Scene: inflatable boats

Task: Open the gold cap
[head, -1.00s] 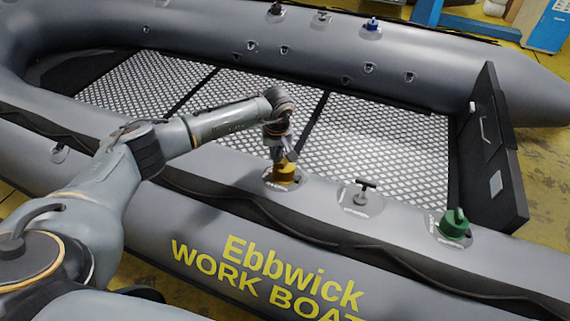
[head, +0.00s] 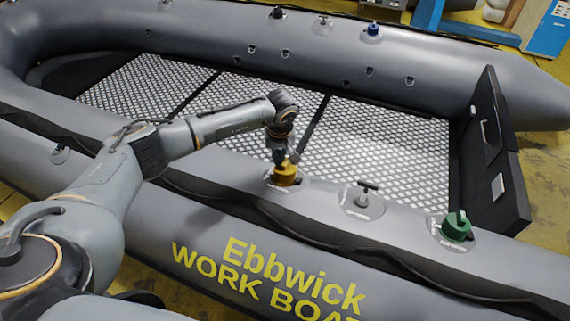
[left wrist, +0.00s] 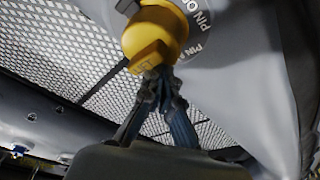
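The gold cap (head: 286,176) sits on the near tube of the grey boat, on a round printed disc. In the left wrist view the gold cap (left wrist: 155,33) shows large, with a raised grip bar pointing toward my fingers. My left gripper (head: 284,159) reaches it from above and behind. In the left wrist view the fingertips of my left gripper (left wrist: 160,76) come close together at the end of the grip bar and appear pinched on it. The exact contact is partly hidden. My right gripper is not in view.
A grey T-handle fitting (head: 365,194) and a green cap (head: 456,226) stand on the same tube to the right. The patterned boat floor (head: 380,145) lies clear beyond. A dark transom board (head: 492,160) closes the right end.

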